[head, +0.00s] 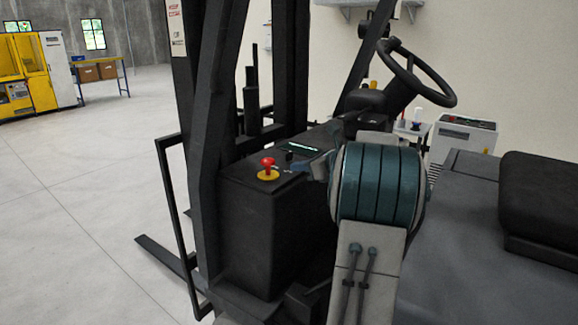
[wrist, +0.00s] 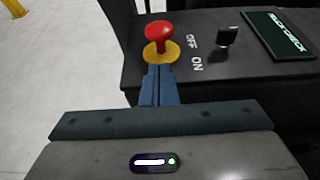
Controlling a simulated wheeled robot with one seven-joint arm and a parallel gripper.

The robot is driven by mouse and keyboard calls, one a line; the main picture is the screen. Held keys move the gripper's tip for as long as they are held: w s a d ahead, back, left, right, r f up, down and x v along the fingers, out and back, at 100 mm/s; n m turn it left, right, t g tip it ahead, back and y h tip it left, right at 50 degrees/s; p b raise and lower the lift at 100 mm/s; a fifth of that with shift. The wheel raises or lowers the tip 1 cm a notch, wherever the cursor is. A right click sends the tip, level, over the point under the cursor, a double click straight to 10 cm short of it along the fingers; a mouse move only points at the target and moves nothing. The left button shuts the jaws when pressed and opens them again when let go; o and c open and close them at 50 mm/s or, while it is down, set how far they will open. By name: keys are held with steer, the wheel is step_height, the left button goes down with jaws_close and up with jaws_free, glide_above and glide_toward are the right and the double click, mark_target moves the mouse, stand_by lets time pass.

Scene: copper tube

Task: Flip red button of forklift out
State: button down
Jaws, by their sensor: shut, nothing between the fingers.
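The red button (head: 267,162) is a mushroom-shaped knob on a yellow round base at the left of the forklift's (head: 250,225) black console. In the wrist view the red button (wrist: 159,33) stands upright on its yellow base (wrist: 161,54), just beyond my fingertips. My gripper (wrist: 159,70) is shut and empty, its blue fingers together and pointing at the near edge of the base. Whether the fingertips touch the base I cannot tell. In the head view my arm hides much of the gripper, to the right of the button.
A black key switch (wrist: 228,37) with OFF and ON labels is right of the button, and a small display (wrist: 280,34) is farther right. The steering wheel (head: 415,75) is behind my arm. A mast post (head: 212,130) rises left of the console. The floor at left is clear.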

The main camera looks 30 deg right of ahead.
steer(key=shift+v, duration=0.85)
steer(key=shift+a+f, duration=0.1)
steer(key=s+a+f+n+g, duration=0.1)
steer(key=s+a+n+g, duration=0.2)
steer(key=a, duration=0.5)
steer(key=s+a+f+n+g, duration=0.1)
steer(key=s+a+n+g, duration=0.1)
steer(key=a+n, duration=0.5)
steer(key=s+a+f+n+g, duration=0.1)
steer(key=s+a+n+g, duration=0.15)
steer(key=a, duration=0.65)
steer(key=s+a+f+n+g+h, duration=0.1)
steer(key=s+a+f+n+h, duration=0.1)
steer(key=s+n, duration=0.7)
steer(key=s+a+f+n+g+h, duration=0.1)
steer(key=s+a+f+n, duration=0.3)
steer(key=s+n, duration=0.6)
steer(key=a+h, duration=0.1)
steer(key=a, duration=0.1)
steer(key=shift+s+a+f+h, duration=0.35)
steer(key=shift+s+h, duration=0.05)
